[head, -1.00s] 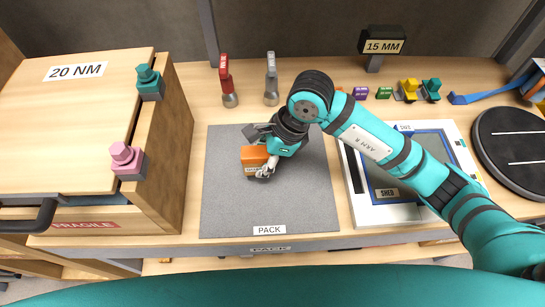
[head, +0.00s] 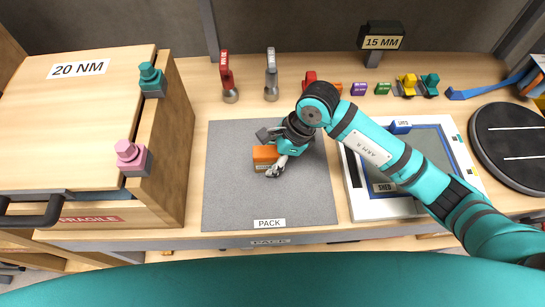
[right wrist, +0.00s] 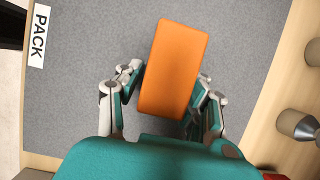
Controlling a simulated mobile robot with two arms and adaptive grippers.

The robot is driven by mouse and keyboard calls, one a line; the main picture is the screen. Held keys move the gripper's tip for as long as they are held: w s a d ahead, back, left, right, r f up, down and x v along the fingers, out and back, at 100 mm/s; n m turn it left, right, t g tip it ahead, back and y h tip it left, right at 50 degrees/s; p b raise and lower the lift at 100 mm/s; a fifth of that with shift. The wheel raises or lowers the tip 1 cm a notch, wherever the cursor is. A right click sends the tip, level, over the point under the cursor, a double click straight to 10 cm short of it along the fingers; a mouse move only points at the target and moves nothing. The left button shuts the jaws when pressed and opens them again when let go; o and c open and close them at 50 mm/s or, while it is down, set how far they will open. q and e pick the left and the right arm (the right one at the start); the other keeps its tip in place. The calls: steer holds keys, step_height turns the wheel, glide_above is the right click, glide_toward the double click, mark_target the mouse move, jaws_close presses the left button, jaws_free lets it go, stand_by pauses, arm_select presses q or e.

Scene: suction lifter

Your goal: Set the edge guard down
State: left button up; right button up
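The edge guard, which I take to be the orange block (head: 265,153), sits on the grey PACK mat (head: 235,200) in the head view. In the right wrist view the orange block (right wrist: 172,68) lies between the fingers, over the grey mat. My right gripper (head: 268,151) is open around it. A gap shows between the block and the far finger, while the near finger is close to its side. Whether that finger touches it I cannot tell. My left gripper is not in view.
A wooden case (head: 70,120) with teal and pink knobs stands left of the mat. Red and grey tools (head: 228,80) stand behind. A white-framed tray (head: 370,212) and a black turntable (head: 515,145) are at the right. The mat's front part is clear.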

steer(key=shift+o, duration=1)
steer(key=shift+r, duration=0.25)
steer(key=shift+d+r, duration=0.15)
steer(key=shift+r, duration=0.15)
steer(key=b+v, duration=0.1)
steer(key=v, duration=1)
